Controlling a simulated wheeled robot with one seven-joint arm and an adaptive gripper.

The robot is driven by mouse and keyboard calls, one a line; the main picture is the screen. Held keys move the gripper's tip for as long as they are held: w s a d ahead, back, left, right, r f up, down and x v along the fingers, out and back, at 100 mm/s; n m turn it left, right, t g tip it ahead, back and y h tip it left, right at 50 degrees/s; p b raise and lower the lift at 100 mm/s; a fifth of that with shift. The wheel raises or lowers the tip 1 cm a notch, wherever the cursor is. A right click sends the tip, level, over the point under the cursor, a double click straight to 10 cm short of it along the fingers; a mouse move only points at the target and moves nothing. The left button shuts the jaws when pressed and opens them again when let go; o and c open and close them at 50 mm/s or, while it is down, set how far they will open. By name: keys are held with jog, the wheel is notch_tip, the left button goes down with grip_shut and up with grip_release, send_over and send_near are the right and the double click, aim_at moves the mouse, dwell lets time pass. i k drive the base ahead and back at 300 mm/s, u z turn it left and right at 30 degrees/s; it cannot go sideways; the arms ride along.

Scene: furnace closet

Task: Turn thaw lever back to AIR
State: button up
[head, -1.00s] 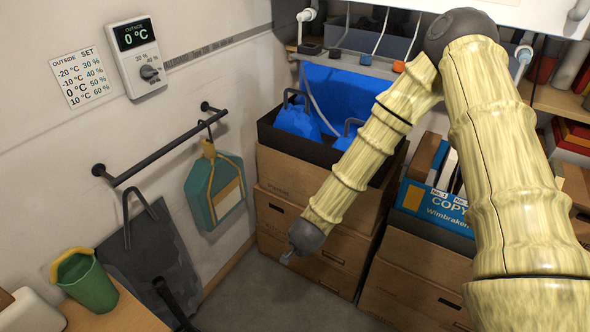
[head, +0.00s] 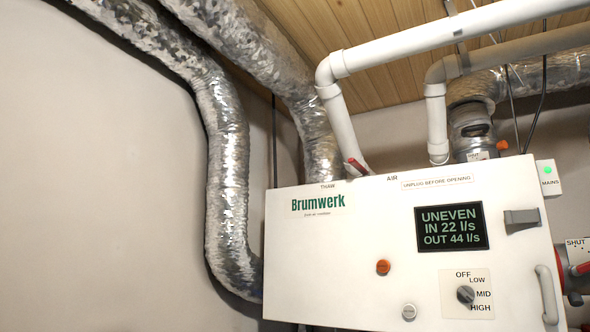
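The thaw lever (head: 357,167) shows in the head view as a small red handle at the top edge of the white Brumwerk unit (head: 340,260). It sits between the THAW label (head: 328,186) on the left and the AIR label (head: 392,178) on the right. Its upper end tilts left, toward the THAW side; its base is partly hidden by the unit's top edge. The display (head: 451,228) reads "UNEVEN IN 22 l/s OUT 44 l/s". My gripper is out of view.
Silver ducts (head: 230,160) run down left of the unit. A white pipe (head: 340,115) comes down right behind the lever. The unit's front carries an orange button (head: 383,267), a rotary knob (head: 465,294) and a handle (head: 546,294). A red-handled SHUT valve (head: 580,268) is at right.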

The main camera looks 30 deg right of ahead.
aim_at(353, 161)
jog(key=u, duration=1.85)
jog(key=k, duration=1.2)
jog(key=z, duration=2.2)
